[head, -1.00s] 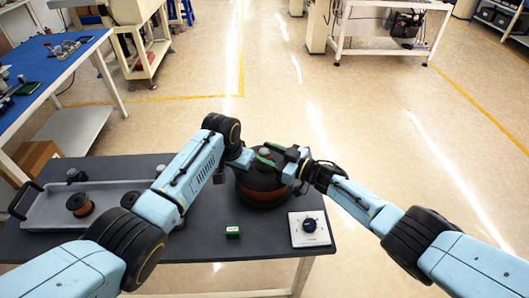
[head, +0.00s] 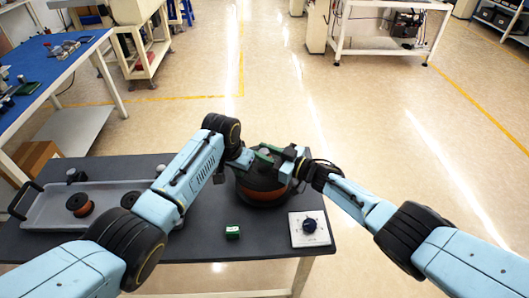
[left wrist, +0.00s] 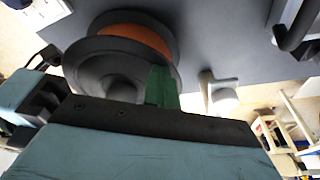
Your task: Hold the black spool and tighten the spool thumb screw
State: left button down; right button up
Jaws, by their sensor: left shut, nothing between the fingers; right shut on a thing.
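The black spool (head: 262,199) with an orange-brown winding stands on the dark table, under both grippers. In the left wrist view the spool (left wrist: 88,62) shows tilted, with a round dark hub (left wrist: 122,92) at its centre. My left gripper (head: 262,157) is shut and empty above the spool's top. Its green finger (left wrist: 163,88) shows in front of the spool face in the left wrist view. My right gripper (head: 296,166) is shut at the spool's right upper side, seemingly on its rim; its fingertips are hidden. I cannot clearly make out the thumb screw.
A grey tray (head: 45,211) with a smaller spool (head: 79,204) lies at the left.

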jog(key=shift+s+a+f, duration=0.1)
jog(key=shift+a, duration=0.05)
jog(key=shift+a+m+t+h, duration=0.15)
jog(key=shift+m+t+h, duration=1.45)
jog(key=shift+t, duration=0.1)
jog(key=shift+m+t+h, duration=1.3)
jog(key=shift+m+h, duration=0.2)
jog(key=shift+h, duration=0.5)
jog(key=o, duration=0.9)
jog(key=shift+o, duration=0.2)
jog(key=shift+d, duration=0.25)
